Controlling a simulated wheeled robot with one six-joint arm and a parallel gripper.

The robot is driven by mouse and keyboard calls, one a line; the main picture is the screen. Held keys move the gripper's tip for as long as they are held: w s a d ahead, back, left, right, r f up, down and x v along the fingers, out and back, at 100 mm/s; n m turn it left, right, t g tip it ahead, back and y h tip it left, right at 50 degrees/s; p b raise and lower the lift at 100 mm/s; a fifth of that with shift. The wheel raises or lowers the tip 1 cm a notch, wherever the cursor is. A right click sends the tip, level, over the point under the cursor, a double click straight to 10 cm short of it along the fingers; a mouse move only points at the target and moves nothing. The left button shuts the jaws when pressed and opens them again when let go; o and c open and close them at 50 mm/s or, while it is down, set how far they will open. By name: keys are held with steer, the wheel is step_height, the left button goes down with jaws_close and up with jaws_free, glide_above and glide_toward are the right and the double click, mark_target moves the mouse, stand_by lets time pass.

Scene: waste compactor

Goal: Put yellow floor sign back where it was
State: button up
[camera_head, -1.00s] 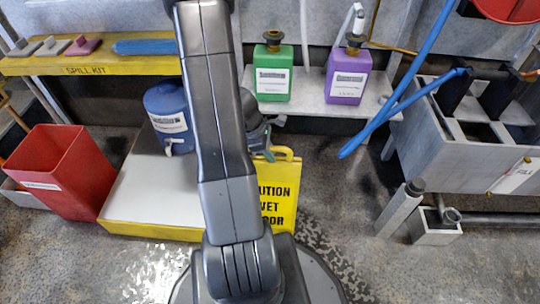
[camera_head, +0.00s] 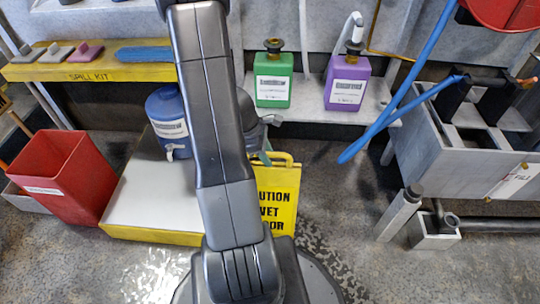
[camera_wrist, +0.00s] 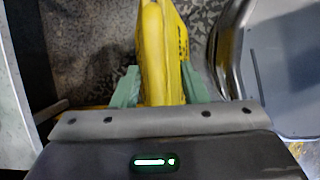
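The yellow floor sign (camera_head: 278,200) stands on the floor just beyond my base, to the right of the white and yellow platform. Its black caution lettering faces me, and my arm hides its left part. In the wrist view the sign (camera_wrist: 158,50) lies between the two green fingers of my gripper (camera_wrist: 160,85). The fingers press close against both its sides, and my gripper appears shut on its upper part. In the head view my arm mostly hides the gripper.
A low white platform with a yellow edge (camera_head: 140,232) holds a blue jug (camera_head: 170,115). A red bin (camera_head: 62,178) stands left of it. Green (camera_head: 273,85) and purple (camera_head: 346,88) bottles stand on a shelf behind. A grey machine (camera_head: 440,165) is at right. Floor right of the sign is clear.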

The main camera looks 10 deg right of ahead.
steer(key=p+v, duration=0.3)
steer(key=v, duration=0.6)
steer(key=shift+a+r+p, duration=0.1)
steer(key=shift+r+p, duration=0.05)
steer(key=shift+p, duration=0.15)
steer(key=b+x, duration=0.6)
steer(key=x, duration=0.6)
steer(key=shift+r+p, duration=0.65)
steer(key=shift+r, duration=0.35)
steer(key=shift+r+p, duration=0.3)
steer(key=shift+r, duration=0.4)
